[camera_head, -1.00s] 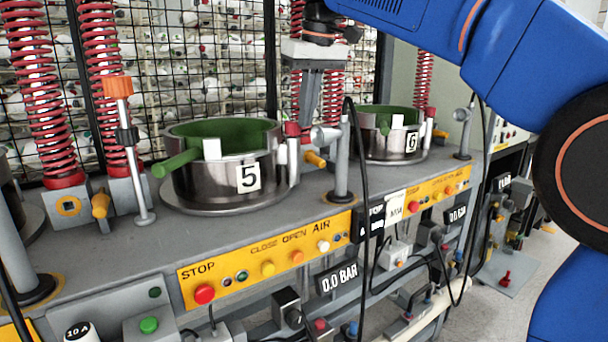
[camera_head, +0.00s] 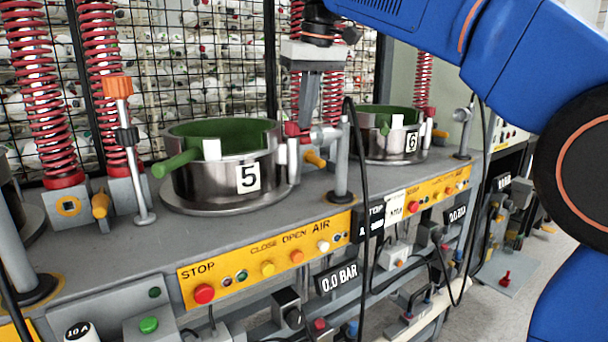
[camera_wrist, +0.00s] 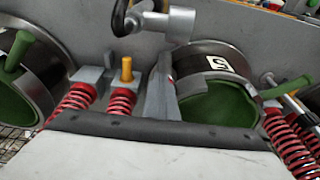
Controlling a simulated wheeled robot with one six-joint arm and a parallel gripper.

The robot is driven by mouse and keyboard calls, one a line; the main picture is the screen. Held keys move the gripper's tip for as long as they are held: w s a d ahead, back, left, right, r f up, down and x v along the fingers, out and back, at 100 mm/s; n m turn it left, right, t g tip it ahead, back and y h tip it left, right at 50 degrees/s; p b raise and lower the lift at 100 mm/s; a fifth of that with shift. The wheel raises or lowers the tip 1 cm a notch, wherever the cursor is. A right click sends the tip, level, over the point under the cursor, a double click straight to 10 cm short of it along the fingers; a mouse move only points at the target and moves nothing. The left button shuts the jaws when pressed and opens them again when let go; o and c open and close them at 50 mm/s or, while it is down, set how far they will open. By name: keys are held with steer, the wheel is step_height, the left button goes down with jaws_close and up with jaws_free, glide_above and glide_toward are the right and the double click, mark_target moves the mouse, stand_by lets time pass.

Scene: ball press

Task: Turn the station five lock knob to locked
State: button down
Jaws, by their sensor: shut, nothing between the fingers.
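Station five's steel pot (camera_head: 203,186) has a green inside, a green handle (camera_head: 177,163) and a number 5 plate (camera_head: 248,178). No part is labelled as its lock knob. A red-capped piece (camera_head: 291,129) stands at the pot's right; a black rotary knob (camera_head: 293,317) sits on a grey box under the yellow panel. I cannot tell which is the lock knob or its setting. My gripper (camera_head: 304,124) points down, shut and empty, by the red-capped piece; I cannot tell whether they touch. In the wrist view my gripper (camera_wrist: 164,65) is beside the pot (camera_wrist: 238,57).
A grey post with a silver cylinder (camera_head: 342,160) and a hanging black cable stands close right of my gripper. Station six's pot (camera_head: 372,146) is farther right. Red springs (camera_head: 101,60) and an orange-topped rod (camera_head: 118,88) stand left. The yellow panel (camera_head: 265,262) runs along the front.

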steer(key=shift+s+a, duration=0.45)
steer(key=shift+s+a, duration=0.25)
steer(key=shift+a, duration=0.35)
stand_by(0.5)
step_height(320, 180, up, 6)
steer(key=shift+s, duration=0.4)
stand_by(0.6)
steer(key=shift+d, duration=0.1)
step_height(320, 180, down, 6)
steer(key=w+d, duration=0.2)
stand_by(0.8)
